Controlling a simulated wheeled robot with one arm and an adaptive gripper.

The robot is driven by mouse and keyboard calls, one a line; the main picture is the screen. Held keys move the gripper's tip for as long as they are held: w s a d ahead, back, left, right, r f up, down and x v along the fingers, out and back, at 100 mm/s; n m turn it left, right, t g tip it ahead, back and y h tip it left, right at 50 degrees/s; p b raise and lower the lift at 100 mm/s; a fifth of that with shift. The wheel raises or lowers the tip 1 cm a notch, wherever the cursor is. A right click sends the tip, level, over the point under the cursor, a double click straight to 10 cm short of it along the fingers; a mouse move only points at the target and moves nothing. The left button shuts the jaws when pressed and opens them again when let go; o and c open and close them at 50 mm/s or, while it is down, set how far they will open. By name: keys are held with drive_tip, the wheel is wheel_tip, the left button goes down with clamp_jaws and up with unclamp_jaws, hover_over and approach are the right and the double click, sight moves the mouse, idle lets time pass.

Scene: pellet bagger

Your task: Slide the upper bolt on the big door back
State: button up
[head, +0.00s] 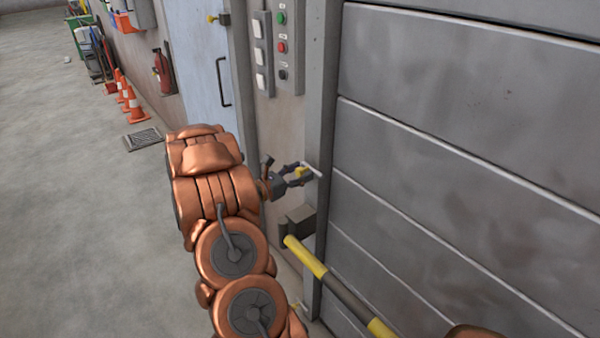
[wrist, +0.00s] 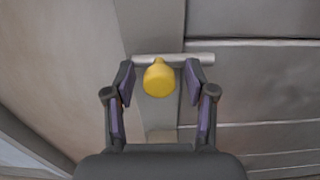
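The upper bolt (wrist: 205,58) is a pale metal rod lying across the edge of the big grey panelled door (head: 450,100). Its yellow knob (wrist: 158,80) stands out towards the wrist camera. In the head view the rod (head: 313,170) shows just past my fingers, with the knob small between them. My gripper (wrist: 160,74) is open, one finger on each side of the knob. A gap shows between the knob and each finger in the wrist view. How deep the knob sits between the fingers is hard to tell.
A yellow and black striped bar (head: 345,292) crosses in front of the door, below my gripper. Another small yellow knob (head: 295,307) shows low on the frame. A control box (head: 282,45) hangs above. Traffic cones (head: 134,104) stand by the left wall; the floor is open.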

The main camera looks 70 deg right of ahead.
clamp_jaws()
idle(0.4)
drive_tip(key=shift+w+d+r, duration=0.1)
drive_tip(key=shift+w+d, duration=0.15)
drive_tip(key=shift+w, duration=0.15)
drive_tip(key=shift+w+d+p, duration=0.35)
drive_tip(key=shift+w+d, duration=0.15)
drive_tip(key=shift+w, duration=0.4)
drive_tip(key=shift+w+d+p, duration=0.3)
drive_tip(key=shift+w+d, duration=0.15)
drive_tip(key=shift+w, duration=0.4)
drive_tip(key=shift+o, duration=0.2)
unclamp_jaws()
drive_tip(key=shift+a, duration=0.1)
